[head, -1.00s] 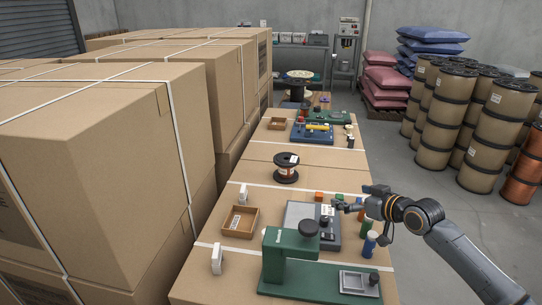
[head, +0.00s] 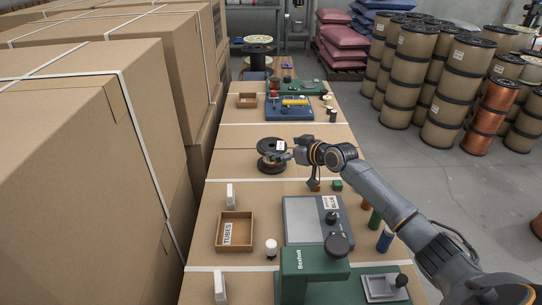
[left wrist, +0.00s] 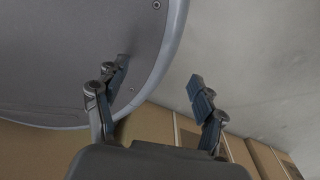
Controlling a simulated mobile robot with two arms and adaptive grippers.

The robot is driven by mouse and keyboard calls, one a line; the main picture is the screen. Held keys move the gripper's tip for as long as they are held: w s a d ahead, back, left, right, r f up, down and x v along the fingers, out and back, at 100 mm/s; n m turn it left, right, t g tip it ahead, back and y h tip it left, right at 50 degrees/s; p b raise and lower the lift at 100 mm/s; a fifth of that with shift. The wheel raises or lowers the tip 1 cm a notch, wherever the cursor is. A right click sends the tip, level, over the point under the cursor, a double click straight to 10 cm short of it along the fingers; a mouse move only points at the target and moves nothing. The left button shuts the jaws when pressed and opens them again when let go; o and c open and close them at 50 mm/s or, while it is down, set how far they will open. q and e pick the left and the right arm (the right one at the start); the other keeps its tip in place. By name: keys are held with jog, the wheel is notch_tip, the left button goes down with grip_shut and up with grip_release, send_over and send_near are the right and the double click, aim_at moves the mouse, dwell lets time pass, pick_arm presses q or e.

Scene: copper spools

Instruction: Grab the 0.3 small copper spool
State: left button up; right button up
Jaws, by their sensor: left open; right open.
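A small spool with black flanges and copper-coloured wire (head: 268,165) stands upright on the cardboard-coloured worktop in the head view. Its 0.3 marking is not readable. My right gripper (head: 283,155) is open at the spool's right side, overlapping its right edge in the picture; I cannot tell whether it touches. My left gripper (left wrist: 158,74) is open and empty in the left wrist view, with a large grey rounded panel behind it. It does not show in the head view.
A grey scale (head: 304,222), a green machine (head: 300,270) and a box marked TUBES (head: 220,231) stand nearer. A blue device (head: 289,114) and a larger spool (head: 258,47) are farther back. Stacked cartons (head: 90,120) line the left.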

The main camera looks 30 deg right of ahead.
aim_at(271, 144)
jog(key=shift+w+a+f, duration=0.15)
jog(key=shift+w, duration=0.25)
jog(key=shift+w+a+f, duration=0.1)
jog(key=shift+w+f, duration=0.05)
jog(key=shift+w, duration=0.35)
jog(key=x, duration=0.3)
jog(key=shift+w+f, duration=0.1)
jog(key=shift+w, duration=0.15)
jog(key=shift+w+f, duration=0.15)
jog(key=shift+w, duration=0.05)
jog(key=c, duration=1.3)
pick_arm(q)
jog(key=shift+w+a, duration=0.1)
jog(key=shift+w, duration=0.85)
pick_arm(e)
jog(key=shift+w, duration=0.1)
jog(key=shift+c, duration=1)
jog(key=shift+r, duration=0.25)
